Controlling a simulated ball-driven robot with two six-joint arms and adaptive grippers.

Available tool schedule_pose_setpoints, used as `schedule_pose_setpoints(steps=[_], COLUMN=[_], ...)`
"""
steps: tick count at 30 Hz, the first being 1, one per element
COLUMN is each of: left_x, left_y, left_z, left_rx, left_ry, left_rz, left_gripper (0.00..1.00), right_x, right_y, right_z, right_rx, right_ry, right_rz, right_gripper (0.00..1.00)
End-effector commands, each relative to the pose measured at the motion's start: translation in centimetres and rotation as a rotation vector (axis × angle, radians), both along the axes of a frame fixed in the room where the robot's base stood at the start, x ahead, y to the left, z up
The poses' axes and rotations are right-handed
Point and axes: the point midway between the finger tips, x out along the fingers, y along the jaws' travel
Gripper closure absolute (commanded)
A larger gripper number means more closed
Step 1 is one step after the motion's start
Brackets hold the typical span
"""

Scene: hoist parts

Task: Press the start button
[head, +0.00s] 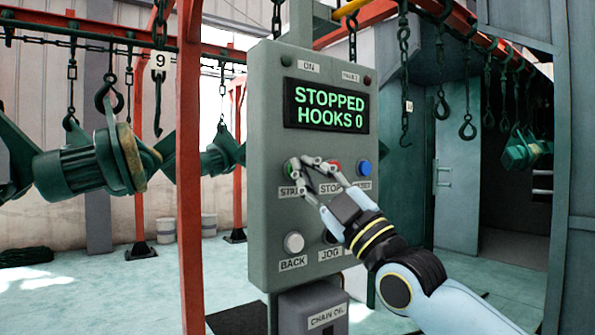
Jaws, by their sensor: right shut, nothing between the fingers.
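The grey control panel (265,120) hangs in the middle of the head view. Its screen (326,106) reads "STOPPED HOOKS 0" in green. The green start button (288,168) is at the left of the upper button row, above a partly covered "START" label (290,191). My right gripper (303,167) is shut and empty. Its fingertips are in front of or right at the start button's right side; I cannot tell whether they touch it. The red stop button (336,166) is partly hidden behind the fingers. My left gripper is not in view.
A blue button (364,168) is right of the stop button. Below are a white BACK button (293,243) and a JOG button mostly hidden by my right arm. A chain oil box (313,311) is under the panel. Chains, hooks and a green motor (80,167) hang around.

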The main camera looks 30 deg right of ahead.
Motion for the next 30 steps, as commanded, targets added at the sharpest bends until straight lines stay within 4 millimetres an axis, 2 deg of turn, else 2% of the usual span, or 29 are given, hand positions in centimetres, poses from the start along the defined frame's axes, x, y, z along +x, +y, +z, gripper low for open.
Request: schedule_pose_setpoints(steps=[8,16,30], left_x=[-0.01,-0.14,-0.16], left_y=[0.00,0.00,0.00], left_z=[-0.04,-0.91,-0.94], left_rx=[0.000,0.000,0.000], left_ry=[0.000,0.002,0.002], left_rz=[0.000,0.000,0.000], left_gripper=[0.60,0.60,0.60], right_x=[0.03,0.79,0.90], right_y=[0.00,0.07,0.08], right_z=[-0.02,-0.10,0.02], right_rx=[0.000,0.000,0.000], right_ry=[0.000,0.000,0.000], right_rz=[0.000,0.000,0.000], right_gripper=[1.00,1.00,1.00])
